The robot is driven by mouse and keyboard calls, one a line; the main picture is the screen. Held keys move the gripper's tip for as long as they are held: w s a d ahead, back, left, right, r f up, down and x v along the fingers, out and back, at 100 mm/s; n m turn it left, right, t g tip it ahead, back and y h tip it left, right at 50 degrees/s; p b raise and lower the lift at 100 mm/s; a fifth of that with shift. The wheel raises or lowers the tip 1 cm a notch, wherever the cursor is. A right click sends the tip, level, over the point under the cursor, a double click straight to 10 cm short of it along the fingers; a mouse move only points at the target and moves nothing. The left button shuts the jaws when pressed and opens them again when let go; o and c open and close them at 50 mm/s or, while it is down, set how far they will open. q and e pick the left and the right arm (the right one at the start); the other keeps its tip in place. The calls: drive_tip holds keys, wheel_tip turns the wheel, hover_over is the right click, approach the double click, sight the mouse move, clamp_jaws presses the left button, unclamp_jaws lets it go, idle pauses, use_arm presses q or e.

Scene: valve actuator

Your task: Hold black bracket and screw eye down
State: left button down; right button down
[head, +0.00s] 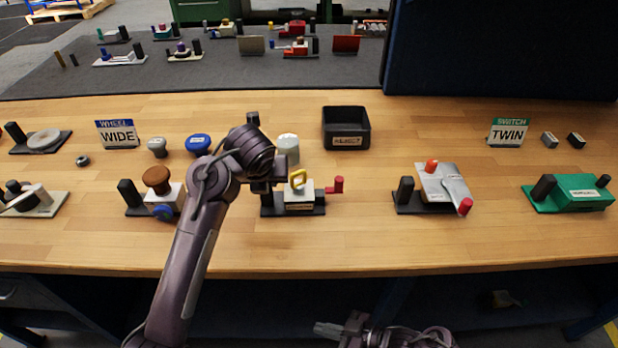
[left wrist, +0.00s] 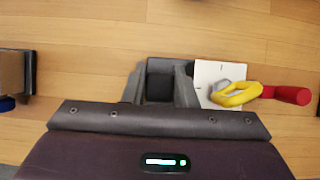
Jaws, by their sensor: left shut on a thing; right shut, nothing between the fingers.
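The yellow screw eye (head: 298,179) stands on a white block (head: 299,198) on a black base; a red handle (head: 337,185) sticks out to its right. In the left wrist view the yellow screw eye (left wrist: 240,95) shows with a grey part beside its ring. My left gripper (head: 265,186) is at the left end of this unit. In the left wrist view my left gripper (left wrist: 159,88) is shut on the black bracket (left wrist: 159,86), just left of the white block. My right gripper (head: 325,328) is shut and empty, low in front of the bench.
A brown-knobbed unit (head: 157,182) stands left, and a silver-plated unit (head: 444,186) right. A black reject bin (head: 346,128), a white cylinder (head: 288,147) and a blue knob (head: 198,144) lie behind. The bench front strip is clear.

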drive_tip(key=s+a+r+n+g+y, duration=0.2)
drive_tip(key=s+r+n+g, duration=0.1)
drive_tip(key=r, duration=0.4)
drive_tip(key=s+a+r+n+g+y, duration=0.2)
drive_tip(key=r+g, duration=0.1)
drive_tip(key=r, duration=0.3)
wheel_tip(320, 180, up, 20)
drive_tip(key=n+g+y, duration=0.1)
drive_tip(key=n+g, duration=0.5)
drive_tip(key=n, duration=0.7)
drive_tip(key=w+d+r+n+t+h, duration=0.1)
drive_tip(key=w+d+t, duration=0.45)
drive_tip(key=w, duration=0.35)
drive_tip(key=w+d+n+t+h, duration=0.1)
drive_tip(key=w+d+n+t, duration=0.1)
drive_tip(key=w+d+t, duration=0.55)
drive_tip(key=shift+w+a+f+g, duration=0.4)
drive_tip(key=shift+w+a, duration=0.9)
drive_tip(key=shift+a, duration=0.8)
drive_tip(key=shift+w+a+f+g, duration=0.25)
drive_tip(key=shift+w+a+g, duration=0.2)
drive_tip(key=shift+w+a, duration=1.25)
drive_tip(key=shift+w+a+f+g, duration=0.4)
drive_tip(key=shift+w+a, duration=0.5)
drive_tip(key=shift+a, duration=1.6)
drive_tip(key=shift+m+t, duration=0.25)
drive_tip(key=shift+m, duration=0.05)
